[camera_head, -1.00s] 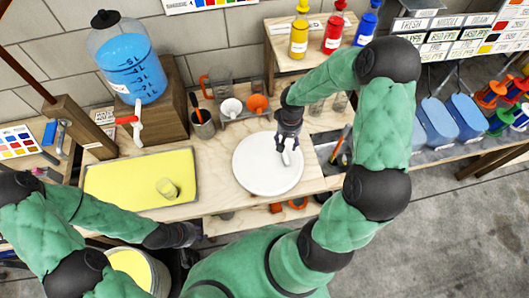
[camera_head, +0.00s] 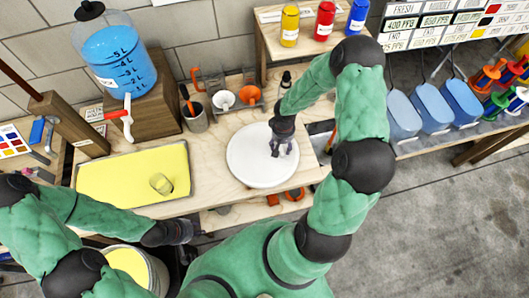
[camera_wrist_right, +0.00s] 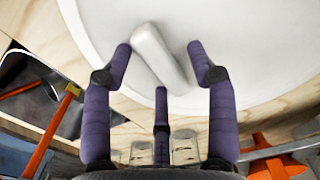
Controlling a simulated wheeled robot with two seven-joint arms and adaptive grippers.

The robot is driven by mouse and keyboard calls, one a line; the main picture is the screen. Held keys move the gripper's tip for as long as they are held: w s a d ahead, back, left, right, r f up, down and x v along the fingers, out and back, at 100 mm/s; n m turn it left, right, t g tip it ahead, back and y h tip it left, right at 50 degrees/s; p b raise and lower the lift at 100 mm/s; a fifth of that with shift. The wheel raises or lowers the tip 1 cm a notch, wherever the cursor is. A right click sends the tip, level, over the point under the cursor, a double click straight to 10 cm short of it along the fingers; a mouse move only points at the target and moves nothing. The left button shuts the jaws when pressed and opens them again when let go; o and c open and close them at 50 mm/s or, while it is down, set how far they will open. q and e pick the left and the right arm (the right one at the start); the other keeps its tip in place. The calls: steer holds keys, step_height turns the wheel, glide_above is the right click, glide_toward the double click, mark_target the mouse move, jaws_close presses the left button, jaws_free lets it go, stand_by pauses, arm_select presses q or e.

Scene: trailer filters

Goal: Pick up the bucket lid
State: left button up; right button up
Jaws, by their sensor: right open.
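The bucket lid (camera_head: 258,168) is a round white disc lying flat on the wooden bench in the head view. It also shows in the right wrist view (camera_wrist_right: 260,50), with a white bar handle (camera_wrist_right: 158,55) standing on it. My right gripper (camera_head: 282,150) is over the lid. In the wrist view my right gripper (camera_wrist_right: 160,65) is open, its purple fingers on both sides of the handle, not visibly closed on it. My left gripper (camera_head: 190,232) is low at the left, near the bench's front edge; its fingers are too dark to read.
A yellow tray (camera_head: 100,190) holding a clear cup (camera_head: 161,184) is to the left. An open bucket with yellow contents (camera_head: 130,262) stands below it. Cups (camera_head: 224,98) stand behind the lid. A blue-liquid dispenser (camera_head: 120,60) is at the back left.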

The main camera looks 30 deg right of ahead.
jaws_close()
steer(key=shift+r, duration=0.1)
